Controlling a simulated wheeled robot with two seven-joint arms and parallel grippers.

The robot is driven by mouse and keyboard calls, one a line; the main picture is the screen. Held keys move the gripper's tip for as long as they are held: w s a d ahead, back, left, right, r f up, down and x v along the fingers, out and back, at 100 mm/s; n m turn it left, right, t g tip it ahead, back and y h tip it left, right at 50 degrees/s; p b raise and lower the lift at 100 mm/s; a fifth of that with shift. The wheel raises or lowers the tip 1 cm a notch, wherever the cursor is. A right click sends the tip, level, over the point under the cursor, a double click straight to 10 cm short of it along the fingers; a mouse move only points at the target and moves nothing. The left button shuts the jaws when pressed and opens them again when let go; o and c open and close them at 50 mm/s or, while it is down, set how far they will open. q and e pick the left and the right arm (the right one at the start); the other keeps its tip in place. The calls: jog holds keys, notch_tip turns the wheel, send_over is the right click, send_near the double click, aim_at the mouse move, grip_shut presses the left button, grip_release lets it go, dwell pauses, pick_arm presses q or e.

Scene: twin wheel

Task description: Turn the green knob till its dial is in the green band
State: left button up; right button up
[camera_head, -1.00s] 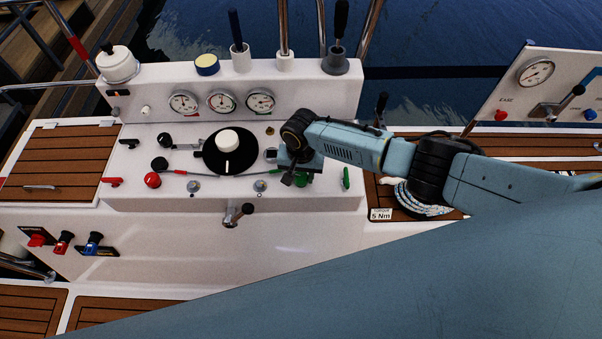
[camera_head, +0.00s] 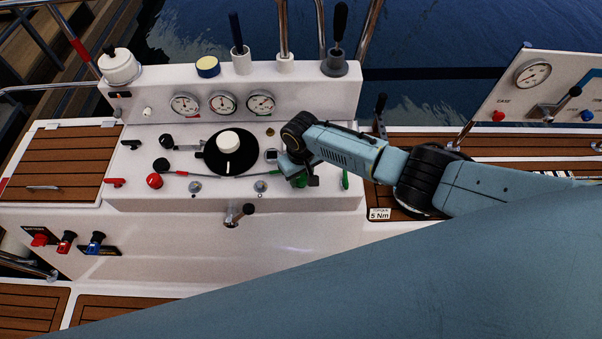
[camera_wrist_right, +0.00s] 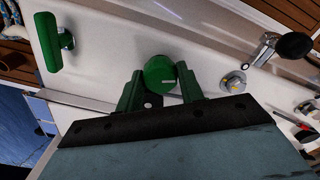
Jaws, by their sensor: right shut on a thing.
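The green knob (camera_wrist_right: 157,73) is round with a short pale mark on its face. In the right wrist view it sits between the two fingers of my right gripper (camera_wrist_right: 159,88), which is shut on it. In the head view the right gripper (camera_head: 300,181) is at the front right of the white console and hides most of the knob. Three round gauges stand in a row on the raised panel: left (camera_head: 185,104), middle (camera_head: 222,103) and right (camera_head: 261,103). Their bands and exact needle readings are too small to tell. My left gripper is not in view.
A green handle (camera_head: 345,178) stands close right of the gripper and also shows in the wrist view (camera_wrist_right: 48,42). Left are a black disc with a white hub (camera_head: 228,141), a red knob (camera_head: 154,181) and a lever (camera_head: 240,213). A 5 Nm label (camera_head: 380,214) is at the right.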

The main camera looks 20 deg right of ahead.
jog(key=n, duration=0.5)
jog(key=shift+n, duration=0.3)
jog(key=n, duration=0.5)
jog(key=shift+n, duration=0.4)
jog(key=o, duration=1)
jog(key=shift+r, duration=0.1)
jog(key=shift+w+d+r, duration=0.1)
jog(key=shift+r, duration=0.05)
